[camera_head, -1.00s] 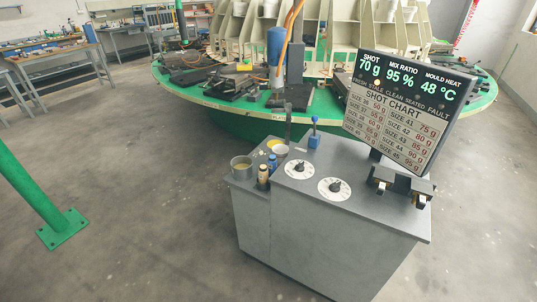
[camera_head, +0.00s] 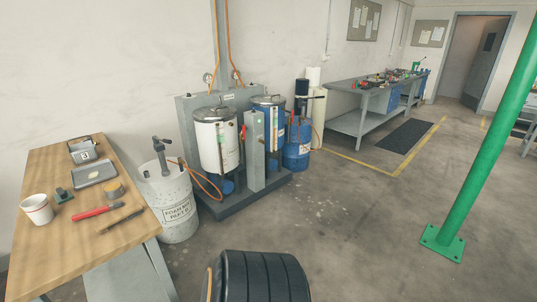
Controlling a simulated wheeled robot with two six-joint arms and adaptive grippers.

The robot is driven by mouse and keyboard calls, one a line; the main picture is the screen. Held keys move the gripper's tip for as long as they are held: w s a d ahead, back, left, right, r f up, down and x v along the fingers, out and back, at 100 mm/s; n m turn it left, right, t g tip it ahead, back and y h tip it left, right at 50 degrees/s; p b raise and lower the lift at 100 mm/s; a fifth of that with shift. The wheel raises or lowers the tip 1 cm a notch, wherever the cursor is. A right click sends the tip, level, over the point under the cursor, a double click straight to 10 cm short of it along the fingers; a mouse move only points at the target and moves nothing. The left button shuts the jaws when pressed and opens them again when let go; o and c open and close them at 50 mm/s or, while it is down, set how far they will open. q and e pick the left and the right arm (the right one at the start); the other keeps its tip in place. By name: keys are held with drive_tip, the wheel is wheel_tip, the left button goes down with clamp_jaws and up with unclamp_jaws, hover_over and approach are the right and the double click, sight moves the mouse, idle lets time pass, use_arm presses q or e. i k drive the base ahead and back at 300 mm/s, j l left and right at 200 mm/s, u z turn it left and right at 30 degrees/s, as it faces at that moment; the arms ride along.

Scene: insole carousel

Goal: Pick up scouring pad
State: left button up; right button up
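The wooden bench (camera_head: 92,246) stands at the left of the head view. On it, a small dark green block (camera_head: 63,195) lies between a white cup (camera_head: 37,209) and a grey tray (camera_head: 95,174). It may be the scouring pad, but it is too small to tell for sure. Neither of my grippers shows in the head view.
A round tan tin (camera_head: 114,189), a red-handled tool (camera_head: 91,212) and a brown tool (camera_head: 122,220) lie on the bench. A foam barrel (camera_head: 172,203) stands beside it. A green post (camera_head: 483,150) is at right. The middle floor is mostly clear.

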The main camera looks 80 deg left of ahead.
sight(62, 196)
drive_tip(key=u, duration=4.25)
drive_tip(key=k+l, duration=0.1)
drive_tip(key=l, duration=0.35)
drive_tip(key=l+u, duration=0.1)
drive_tip(key=l, duration=0.3)
drive_tip(key=i+l+u, duration=0.1)
drive_tip(key=l+u, duration=0.25)
drive_tip(key=l, duration=0.7)
drive_tip(key=l+u, duration=0.4)
drive_tip(key=l, duration=0.7)
